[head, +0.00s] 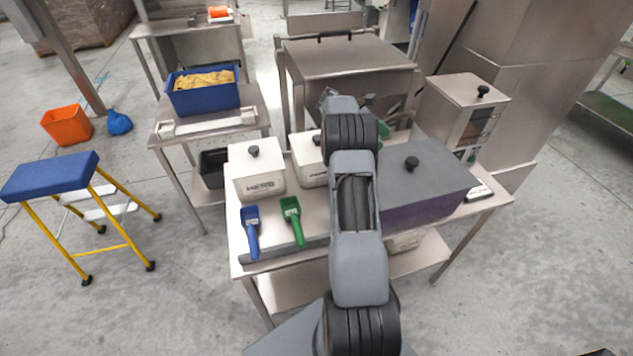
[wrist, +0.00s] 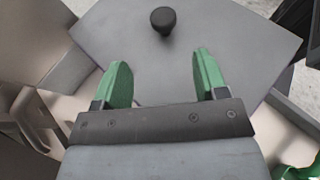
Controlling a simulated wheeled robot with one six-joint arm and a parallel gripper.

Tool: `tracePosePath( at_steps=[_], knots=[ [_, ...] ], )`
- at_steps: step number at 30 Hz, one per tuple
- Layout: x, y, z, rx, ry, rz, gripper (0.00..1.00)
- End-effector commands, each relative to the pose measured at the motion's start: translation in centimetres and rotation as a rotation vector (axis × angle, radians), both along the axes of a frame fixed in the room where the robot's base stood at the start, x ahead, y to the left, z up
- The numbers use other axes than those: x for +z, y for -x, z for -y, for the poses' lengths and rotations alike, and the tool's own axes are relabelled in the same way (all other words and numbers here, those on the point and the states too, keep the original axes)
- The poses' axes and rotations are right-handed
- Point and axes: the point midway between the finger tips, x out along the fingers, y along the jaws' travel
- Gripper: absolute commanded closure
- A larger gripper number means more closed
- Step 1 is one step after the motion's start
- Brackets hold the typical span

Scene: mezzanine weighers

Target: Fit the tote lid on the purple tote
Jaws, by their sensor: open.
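The purple tote (head: 432,209) stands on the right part of the steel table. The grey tote lid (head: 438,170) with its black knob (head: 411,162) lies over the tote's top and looks level; whether every edge is seated I cannot tell. In the wrist view the lid (wrist: 215,30) fills the middle, with its knob (wrist: 163,20) beyond the fingertips. My gripper (wrist: 160,62) is open, its green fingers apart with nothing between them. The knob is clear of both fingers. In the head view my arm hides most of the gripper and the tote's left side.
Left of my arm stand a white lidded bin (head: 258,178), a second white bin (head: 308,160), a blue scoop (head: 251,230) and a green scoop (head: 292,218). A steel dispenser (head: 462,110) stands behind the tote. A blue-topped stool (head: 50,176) is on the floor at left.

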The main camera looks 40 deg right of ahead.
Motion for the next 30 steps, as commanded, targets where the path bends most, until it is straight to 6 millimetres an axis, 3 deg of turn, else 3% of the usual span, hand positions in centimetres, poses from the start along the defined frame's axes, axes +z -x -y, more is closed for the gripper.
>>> tracePosePath(
  at_steps=[5,8,10,13,15,17,18,20,21,25,27,30],
  knots=[
    [4.4,-2.9,1.0,0.357,0.004,-0.031,0.34],
    [9.5,-6.9,0.7,0.78,0.012,-0.158,0.34],
    [13.4,-10.4,-1.3,1.122,0.026,-0.334,0.34],
    [18.0,-14.8,-7.0,1.582,0.073,-0.697,0.34],
    [19.9,-16.5,-12.6,1.858,0.128,-1.021,0.34],
    [20.5,-16.9,-18.1,2.053,0.192,-1.346,0.34],
    [20.3,-16.4,-21.7,2.156,0.243,-1.58,0.34],
    [19.3,-14.7,-26.9,2.262,0.334,-1.95,0.34],
    [18.2,-13.0,-29.9,-2.199,-0.385,2.114,0.34],
    [13.5,-5.7,-36.7,-1.454,-0.412,1.982,0.34],
    [11.1,-1.5,-38.4,-1.139,-0.416,1.885,0.34],
    [8.3,3.6,-39.3,-0.801,-0.408,1.743,0.34]
  ],
)
